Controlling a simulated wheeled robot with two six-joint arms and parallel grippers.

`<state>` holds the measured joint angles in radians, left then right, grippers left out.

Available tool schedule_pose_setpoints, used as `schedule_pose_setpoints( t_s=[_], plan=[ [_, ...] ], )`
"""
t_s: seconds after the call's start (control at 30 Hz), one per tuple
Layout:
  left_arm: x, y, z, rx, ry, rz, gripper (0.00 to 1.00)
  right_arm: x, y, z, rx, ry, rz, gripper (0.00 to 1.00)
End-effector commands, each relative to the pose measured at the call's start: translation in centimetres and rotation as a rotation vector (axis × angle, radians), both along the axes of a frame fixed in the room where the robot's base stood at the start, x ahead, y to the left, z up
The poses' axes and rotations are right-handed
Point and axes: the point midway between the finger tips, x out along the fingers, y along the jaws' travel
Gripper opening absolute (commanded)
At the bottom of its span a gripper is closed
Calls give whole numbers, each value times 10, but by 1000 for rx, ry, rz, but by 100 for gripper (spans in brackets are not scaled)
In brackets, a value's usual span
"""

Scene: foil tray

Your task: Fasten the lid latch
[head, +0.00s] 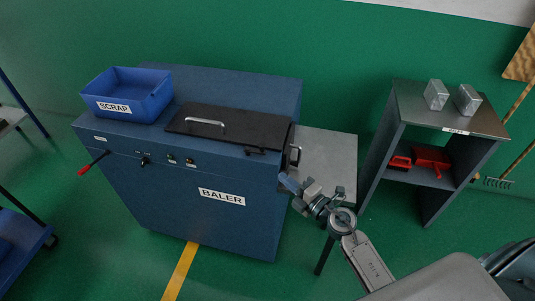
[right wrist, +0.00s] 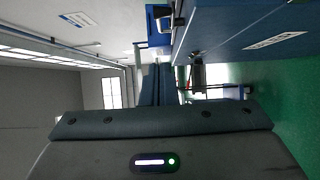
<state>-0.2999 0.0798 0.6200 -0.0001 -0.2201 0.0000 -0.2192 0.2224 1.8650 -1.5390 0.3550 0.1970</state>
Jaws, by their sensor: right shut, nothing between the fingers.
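The black lid (head: 230,126) lies flat and looks closed on top of the blue baler (head: 222,197). It has a silver bar handle (head: 205,122). A small dark latch piece (head: 256,151) sits at the lid's front edge, near its right corner. A metal loop (head: 295,156) stands out from the baler's right side. My right gripper (head: 288,183) is shut and empty just below this loop, beside the baler's front right edge; I cannot tell if it touches the baler. The baler's side also shows in the right wrist view (right wrist: 225,35). My left gripper is not in view.
A blue scrap bin (head: 125,96) stands on the baler's left end. A red-tipped lever (head: 90,165) juts from its front left. A grey side table (head: 330,155) stands right of the baler. A shelf (head: 450,118) with two foil blocks stands farther right.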

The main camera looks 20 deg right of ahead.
Motion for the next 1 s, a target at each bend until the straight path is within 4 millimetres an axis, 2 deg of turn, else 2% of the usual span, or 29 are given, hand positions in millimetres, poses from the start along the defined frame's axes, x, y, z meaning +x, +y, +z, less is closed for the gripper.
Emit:
schedule_pose_setpoints(
  t_s=[0.1, 0.4, 0.5, 0.7, 1.0],
  plan=[
    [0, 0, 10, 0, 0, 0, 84, 23, 10, 5, 4, -2, -2, 0],
    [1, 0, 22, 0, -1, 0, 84, 81, 35, 4, 3, -1, 0, 0],
    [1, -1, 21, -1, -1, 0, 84, 95, 26, 2, -1, 0, 0, 0],
    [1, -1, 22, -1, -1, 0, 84, 111, 20, 1, 0, 0, 0, 0],
    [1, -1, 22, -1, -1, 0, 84, 113, 18, 0, 0, 0, 0, 0]
  ],
)
